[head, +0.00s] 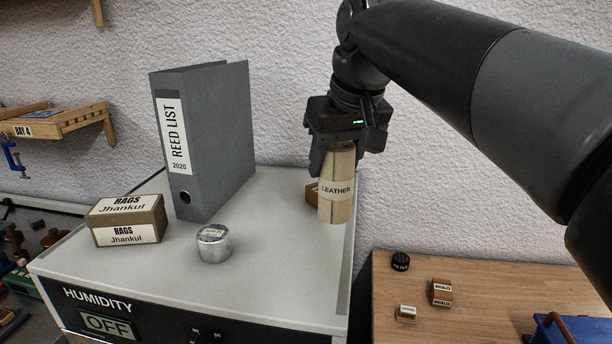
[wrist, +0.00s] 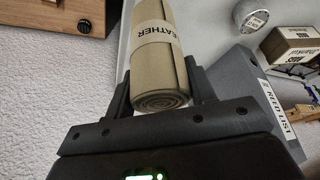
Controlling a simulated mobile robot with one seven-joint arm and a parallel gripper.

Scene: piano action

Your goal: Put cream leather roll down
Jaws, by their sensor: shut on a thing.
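The cream leather roll (head: 337,205) stands upright with a paper band reading "LEATHER". My gripper (head: 338,150) is above it and shut on its top end. In the wrist view the roll (wrist: 157,65) lies between the two fingers of my gripper (wrist: 160,95), its spiral end facing the camera. The roll is over the right rear part of the white humidity cabinet top (head: 275,230). I cannot tell whether its lower end touches the surface.
A grey "REED LIST" binder (head: 215,135), a rags box (head: 127,220) and a round metal tin (head: 213,243) stand on the cabinet. A lower wooden bench (head: 480,290) is at right.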

